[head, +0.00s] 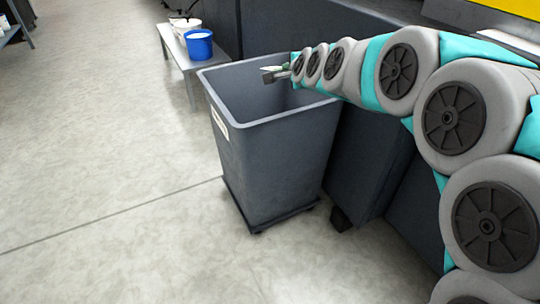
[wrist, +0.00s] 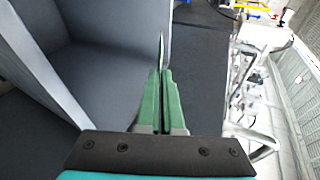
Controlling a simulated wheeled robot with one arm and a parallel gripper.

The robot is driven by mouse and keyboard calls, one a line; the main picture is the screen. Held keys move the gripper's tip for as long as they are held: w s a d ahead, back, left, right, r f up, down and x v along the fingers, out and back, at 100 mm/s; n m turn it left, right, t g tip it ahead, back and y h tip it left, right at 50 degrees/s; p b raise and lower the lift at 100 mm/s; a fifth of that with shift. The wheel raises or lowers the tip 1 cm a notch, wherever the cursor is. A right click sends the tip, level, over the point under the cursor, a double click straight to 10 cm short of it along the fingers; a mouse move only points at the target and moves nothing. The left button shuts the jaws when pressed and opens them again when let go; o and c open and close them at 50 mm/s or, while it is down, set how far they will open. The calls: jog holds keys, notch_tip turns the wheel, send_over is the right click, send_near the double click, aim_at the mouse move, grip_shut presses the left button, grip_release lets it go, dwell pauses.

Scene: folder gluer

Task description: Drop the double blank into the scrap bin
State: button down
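The scrap bin (head: 270,165) is a tall dark grey open bin with a white label, standing on a low dark base in the head view. Its wall and rim fill the left of the wrist view (wrist: 45,75). My gripper (head: 285,69) is over the bin's opening, near its far right rim. In the wrist view its green fingers (wrist: 161,95) are close together on a thin sliver, seen edge-on, which I take for the double blank (wrist: 161,48). In the head view the blank (head: 270,75) is a small greyish piece at the fingertips. Most of it is hidden.
A small bench (head: 177,50) with a blue bucket (head: 199,46) and a white one stands behind the bin. Dark machine panels (head: 362,165) rise close to the bin's right. Metal machine parts (wrist: 255,85) show at right in the wrist view. The floor at left is clear.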

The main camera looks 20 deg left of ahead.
notch_tip(320, 180, down, 4)
jog(key=shift+r+b, duration=0.2)
jog(key=shift+b, duration=0.65)
jog(key=c, duration=1)
grip_release()
jog(key=v, duration=0.7)
jog(key=shift+s+d, duration=0.2)
jog(key=shift+s, duration=0.1)
jog(key=shift+r, duration=0.1)
